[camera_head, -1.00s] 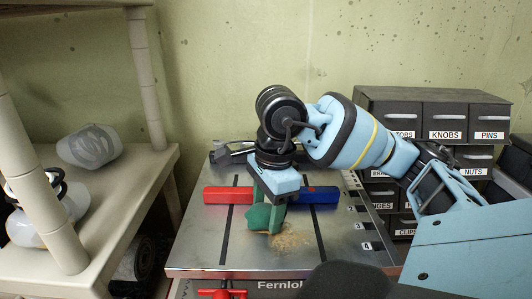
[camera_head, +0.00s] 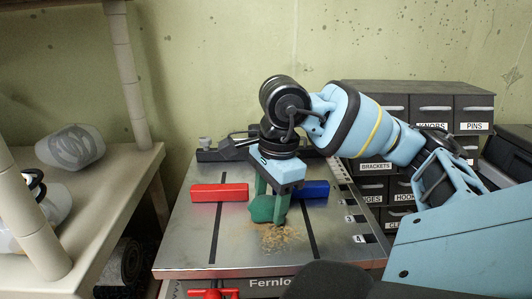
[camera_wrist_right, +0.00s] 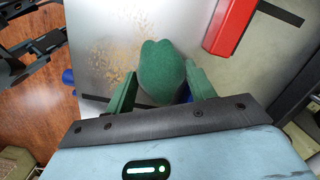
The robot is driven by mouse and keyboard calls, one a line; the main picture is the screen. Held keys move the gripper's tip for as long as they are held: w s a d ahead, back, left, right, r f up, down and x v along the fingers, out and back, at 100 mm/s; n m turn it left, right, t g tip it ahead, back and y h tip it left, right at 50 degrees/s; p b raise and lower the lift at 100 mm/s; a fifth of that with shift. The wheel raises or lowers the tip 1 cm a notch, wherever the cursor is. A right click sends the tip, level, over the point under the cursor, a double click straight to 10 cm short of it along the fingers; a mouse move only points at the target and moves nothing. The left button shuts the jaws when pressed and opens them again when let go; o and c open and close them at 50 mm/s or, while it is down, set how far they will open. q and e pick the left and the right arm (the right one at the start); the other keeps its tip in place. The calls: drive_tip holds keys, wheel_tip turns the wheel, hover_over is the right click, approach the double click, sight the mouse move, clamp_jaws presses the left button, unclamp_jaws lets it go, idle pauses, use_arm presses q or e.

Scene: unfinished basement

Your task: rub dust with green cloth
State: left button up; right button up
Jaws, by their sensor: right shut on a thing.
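The green cloth (camera_head: 264,208) is bunched between the fingers of my right gripper (camera_head: 270,204), low over the metal work surface (camera_head: 190,240). It also shows in the right wrist view (camera_wrist_right: 162,72), between the two green fingers (camera_wrist_right: 160,88). The tan dust (camera_head: 281,236) lies on the metal surface just in front of the cloth; in the wrist view the dust patch (camera_wrist_right: 122,50) is beside the cloth. I cannot tell whether the cloth touches the surface. My left gripper is not in view.
A red block (camera_head: 220,192) lies left of the gripper and a blue block (camera_head: 314,189) right of it. A dark tool (camera_head: 235,148) is at the back. Labelled drawers (camera_head: 430,110) stand at right, a shelf (camera_head: 100,190) at left. The surface's front left is clear.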

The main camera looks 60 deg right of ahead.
sight(271, 243)
drive_tip(key=shift+s+a+f, duration=0.1)
drive_tip(key=shift+s+a, duration=0.75)
drive_tip(key=shift+a, duration=0.25)
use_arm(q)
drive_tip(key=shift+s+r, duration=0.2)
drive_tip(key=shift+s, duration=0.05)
use_arm(e)
drive_tip(key=shift+s+a+f, duration=0.1)
drive_tip(key=shift+s+a, duration=0.1)
drive_tip(key=shift+a, duration=0.05)
drive_tip(key=shift+s+a+p, duration=0.5)
drive_tip(key=shift+s+a, duration=0.25)
drive_tip(key=shift+a, duration=0.2)
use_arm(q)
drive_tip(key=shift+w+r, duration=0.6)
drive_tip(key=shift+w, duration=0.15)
use_arm(e)
drive_tip(key=shift+s+a, duration=0.35)
drive_tip(key=shift+a, duration=0.05)
